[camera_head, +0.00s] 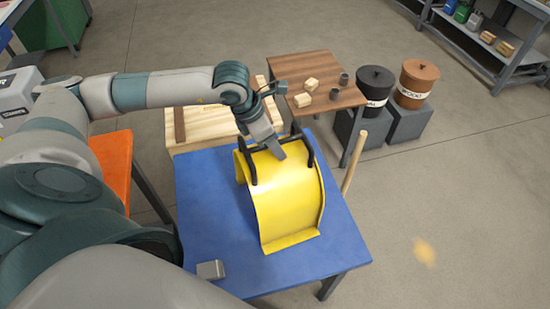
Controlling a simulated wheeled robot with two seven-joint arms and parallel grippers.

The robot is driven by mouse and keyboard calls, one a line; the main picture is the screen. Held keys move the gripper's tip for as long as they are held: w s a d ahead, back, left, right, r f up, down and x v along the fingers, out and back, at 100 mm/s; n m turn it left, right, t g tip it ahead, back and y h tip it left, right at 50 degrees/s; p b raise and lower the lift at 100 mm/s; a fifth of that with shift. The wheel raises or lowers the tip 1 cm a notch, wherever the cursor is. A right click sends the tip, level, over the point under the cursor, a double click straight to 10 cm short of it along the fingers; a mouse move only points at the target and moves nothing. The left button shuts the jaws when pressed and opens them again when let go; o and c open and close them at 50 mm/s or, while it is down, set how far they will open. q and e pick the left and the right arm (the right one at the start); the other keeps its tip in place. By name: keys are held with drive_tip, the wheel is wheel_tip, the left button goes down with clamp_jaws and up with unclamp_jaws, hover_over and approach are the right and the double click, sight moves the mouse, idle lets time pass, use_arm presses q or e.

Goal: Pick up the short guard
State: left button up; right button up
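The short guard (286,204) is a curved yellow sheet with flanged lower edges and a black handle (307,147) on top. It rests on the blue table (205,215). My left gripper (277,151) comes in from the upper left and is at the middle of the handle, over the top of the guard. Its fingers overlap the handle bar in the head view. The gap between the fingers is too small to make out, so I cannot tell whether they are closed on the bar. My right gripper is not in view.
A small grey block (211,270) lies near the blue table's front left edge. Behind stand a pale wooden surface (207,122) and a brown table (315,68) with small blocks and cups. A wooden handle (354,163) rises beside the blue table. Black (374,88) and brown (415,83) bins stand beyond.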

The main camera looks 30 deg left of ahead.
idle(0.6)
use_arm(q)
clamp_jaws()
idle(1.2)
drive_tip(key=shift+w, duration=0.1)
